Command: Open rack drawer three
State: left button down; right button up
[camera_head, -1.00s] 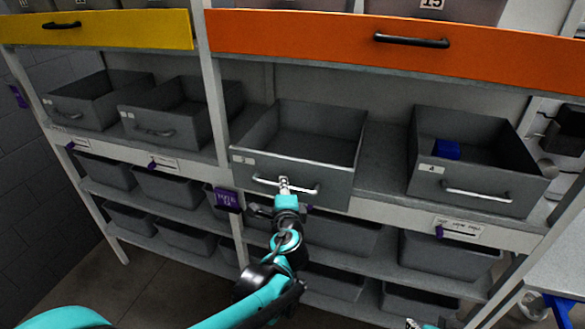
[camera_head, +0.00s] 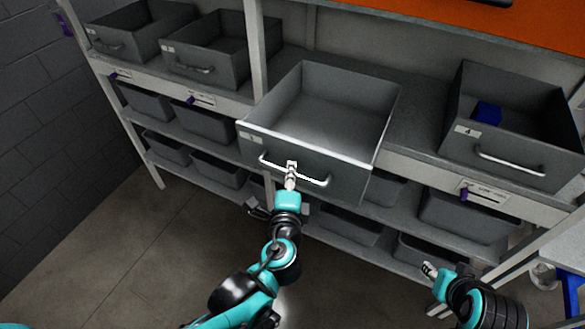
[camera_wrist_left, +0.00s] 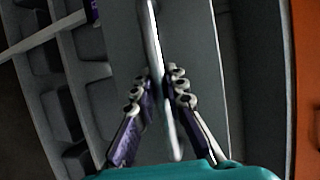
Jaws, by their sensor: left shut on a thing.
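Rack drawer three (camera_head: 325,105) is a grey open-topped drawer in the middle of the shelf in the head view. It juts out past the shelf's front edge and looks empty. Its silver bar handle (camera_head: 313,180) crosses the front panel. My left gripper (camera_head: 291,170) is shut on this handle near its middle. In the left wrist view the fingers (camera_wrist_left: 160,95) close around the pale bar from both sides. My right gripper (camera_head: 429,269) is low at the right, apart from the drawers, and is too small to tell whether open or shut.
Drawer four (camera_head: 480,147), with a blue item (camera_head: 488,113) inside, stands to the right. Two more grey drawers (camera_head: 208,77) stand to the left. Grey bins (camera_head: 340,226) fill the lower shelves. The floor (camera_head: 110,235) at the left front is clear.

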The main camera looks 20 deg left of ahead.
pick_arm(q)
jog(key=c, duration=1.8)
grip_release()
jog(key=shift+r, duration=0.1)
